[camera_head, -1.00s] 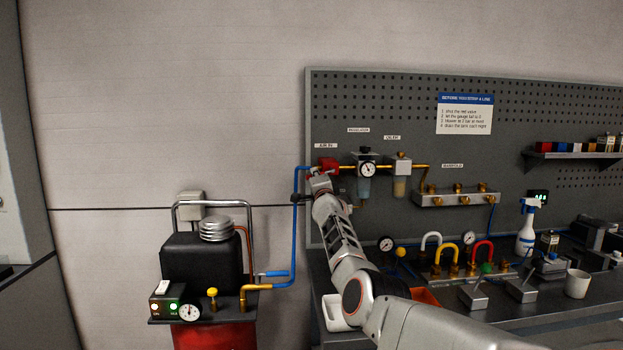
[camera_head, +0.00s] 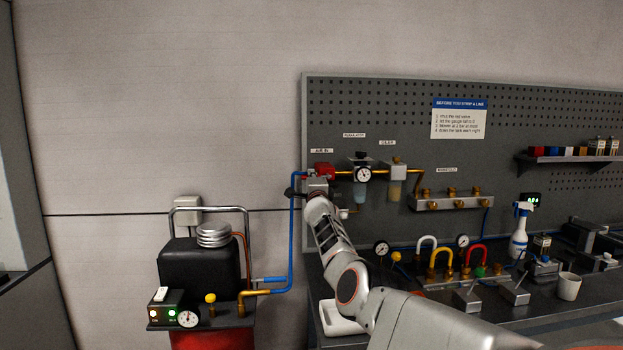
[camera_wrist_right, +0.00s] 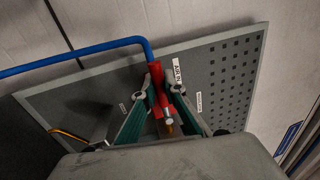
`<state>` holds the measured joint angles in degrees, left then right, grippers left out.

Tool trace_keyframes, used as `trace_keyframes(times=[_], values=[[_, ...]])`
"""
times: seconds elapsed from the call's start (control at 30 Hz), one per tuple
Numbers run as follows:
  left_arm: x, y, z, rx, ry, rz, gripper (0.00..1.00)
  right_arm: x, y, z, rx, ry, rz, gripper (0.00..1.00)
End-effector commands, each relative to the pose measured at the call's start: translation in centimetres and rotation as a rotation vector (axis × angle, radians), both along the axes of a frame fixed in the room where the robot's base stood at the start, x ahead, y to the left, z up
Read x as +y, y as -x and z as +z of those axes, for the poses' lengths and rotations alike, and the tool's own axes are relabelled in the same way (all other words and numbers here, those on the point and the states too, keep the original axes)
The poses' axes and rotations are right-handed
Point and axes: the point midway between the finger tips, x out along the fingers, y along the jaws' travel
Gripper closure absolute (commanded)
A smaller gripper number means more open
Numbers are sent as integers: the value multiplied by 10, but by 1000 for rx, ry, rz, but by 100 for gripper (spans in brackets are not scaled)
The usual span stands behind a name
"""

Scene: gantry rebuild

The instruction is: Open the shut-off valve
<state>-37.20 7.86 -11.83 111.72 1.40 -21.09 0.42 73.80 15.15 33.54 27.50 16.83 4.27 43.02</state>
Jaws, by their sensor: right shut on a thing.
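The red shut-off valve (camera_head: 324,170) sits on the pegboard at the left end of the brass air line, by the "AIR IN" label. The blue pipe meets it from the left. My right gripper (camera_head: 314,186) is at the valve and partly covers it. In the right wrist view, the red valve (camera_wrist_right: 156,84) shows between the two fingertips of my right gripper (camera_wrist_right: 161,88), which are shut on its red part. The exact handle angle is hard to tell. My left gripper is not in view.
The regulator gauge (camera_head: 363,174) and the oiler (camera_head: 397,172) are just right of the valve.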

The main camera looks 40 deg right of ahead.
Motion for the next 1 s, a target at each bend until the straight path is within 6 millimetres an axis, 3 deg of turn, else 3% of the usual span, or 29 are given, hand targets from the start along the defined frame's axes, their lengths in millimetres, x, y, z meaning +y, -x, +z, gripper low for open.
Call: trace_keyframes(times=[0.07, 0.1, 0.17, 0.73, 1.0], values=[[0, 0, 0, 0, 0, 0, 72, -1, 1, 4, -8, -4, -2, 100], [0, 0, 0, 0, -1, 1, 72, -1, 1, 4, -8, -4, -2, 87], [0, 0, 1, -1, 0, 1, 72, -1, 1, 4, -9, -3, -2, 73], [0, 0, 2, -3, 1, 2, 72, 6, 2, 2, -7, -1, 4, 73], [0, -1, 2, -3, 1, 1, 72, 13, 18, -2, -6, -2, 1, 73]])
